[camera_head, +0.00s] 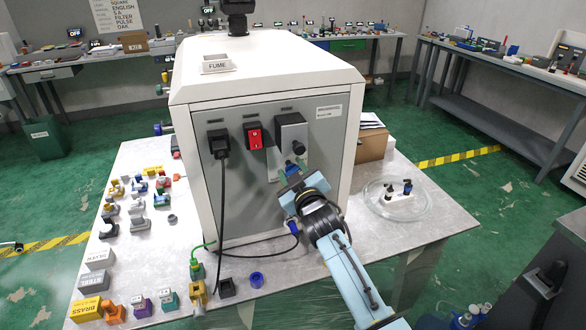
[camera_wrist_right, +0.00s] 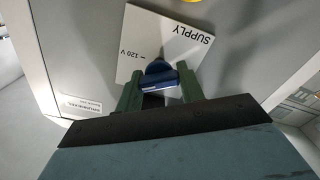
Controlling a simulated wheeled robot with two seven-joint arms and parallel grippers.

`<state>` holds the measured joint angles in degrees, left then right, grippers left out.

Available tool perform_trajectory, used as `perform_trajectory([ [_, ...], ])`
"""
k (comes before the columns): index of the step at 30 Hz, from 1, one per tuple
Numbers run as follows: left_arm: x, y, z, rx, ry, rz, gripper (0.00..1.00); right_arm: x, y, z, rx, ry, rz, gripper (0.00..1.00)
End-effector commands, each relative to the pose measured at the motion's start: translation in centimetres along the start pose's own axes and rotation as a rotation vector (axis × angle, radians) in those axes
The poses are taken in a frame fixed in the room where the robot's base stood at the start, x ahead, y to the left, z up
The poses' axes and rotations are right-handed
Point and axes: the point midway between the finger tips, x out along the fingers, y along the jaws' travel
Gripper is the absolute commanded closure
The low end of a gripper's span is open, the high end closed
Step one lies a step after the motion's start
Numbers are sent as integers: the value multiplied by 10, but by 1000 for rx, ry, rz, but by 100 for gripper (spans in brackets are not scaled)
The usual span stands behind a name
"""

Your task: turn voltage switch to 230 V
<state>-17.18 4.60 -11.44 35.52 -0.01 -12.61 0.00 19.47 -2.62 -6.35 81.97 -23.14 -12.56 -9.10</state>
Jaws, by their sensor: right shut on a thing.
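The voltage switch is a dark blue knob (camera_wrist_right: 157,74) on a white plate (camera_wrist_right: 160,42) marked SUPPLY and 120 V in the right wrist view. The plate is on the front of the grey machine cabinet (camera_head: 240,200); its lower left part shows in the head view (camera_head: 273,168). My right gripper (camera_head: 294,168) reaches up to it from the lower right. Its two green fingers (camera_wrist_right: 160,88) are shut on the knob, one on each side. The 230 V mark and the pointer's exact direction cannot be made out. My left gripper is not in view.
Left of the knob are a plugged-in black power connector (camera_head: 218,140) and a red switch (camera_head: 254,134); a black unit (camera_head: 291,130) sits above. A cable (camera_head: 255,258) runs beneath my wrist. Coloured connectors crowd the table's left, and a clear dish (camera_head: 396,205) stands right.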

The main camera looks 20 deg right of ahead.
Motion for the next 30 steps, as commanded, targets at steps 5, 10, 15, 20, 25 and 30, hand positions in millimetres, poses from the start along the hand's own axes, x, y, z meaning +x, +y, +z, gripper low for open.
perform_trajectory([
  [5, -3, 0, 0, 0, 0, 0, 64, 0, 0, 1, -174, -1, -1, 85],
  [10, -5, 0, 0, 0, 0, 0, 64, 0, -1, 1, -334, -1, -1, 85],
  [15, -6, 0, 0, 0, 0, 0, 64, 0, -2, 1, -496, -1, -1, 85],
  [20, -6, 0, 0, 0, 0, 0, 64, 0, -2, 1, -645, 0, 0, 85],
  [25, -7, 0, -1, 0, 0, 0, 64, 0, -2, 1, -786, 0, 0, 85],
  [30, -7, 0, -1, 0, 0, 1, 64, 0, -3, 2, -899, -1, 0, 85],
])
